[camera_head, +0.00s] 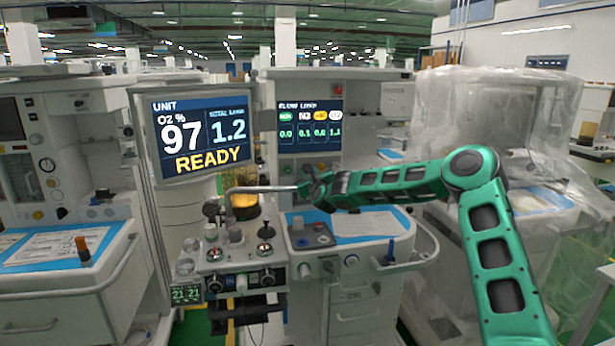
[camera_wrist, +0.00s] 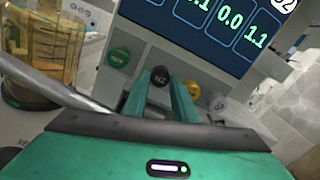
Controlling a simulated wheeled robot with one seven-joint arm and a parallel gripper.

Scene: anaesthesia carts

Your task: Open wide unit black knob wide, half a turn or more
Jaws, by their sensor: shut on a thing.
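The black knob (camera_wrist: 160,75), with pale lettering like "N2", sits on the panel under the flow display. The two green fingers of my gripper (camera_wrist: 160,84) stand on either side of it and are shut on it. How far the knob is turned cannot be told. In the head view my gripper (camera_head: 312,188) reaches the unit from the right, and the black knob is hidden there. The flow display (camera_head: 310,127) has several columns reading 0.0, 0.1, 0.0 and 1.1. The unit's other screen (camera_head: 200,135) reads 97, 1.2 and READY.
A green knob (camera_wrist: 119,57) is left of the black knob; a yellow knob (camera_wrist: 192,88) and a pale knob (camera_wrist: 217,100) are close on its right. A grey metal tube (camera_wrist: 65,88) and an amber canister (camera_wrist: 45,50) are at left. Plastic sheeting (camera_head: 490,120) covers the neighbouring equipment.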

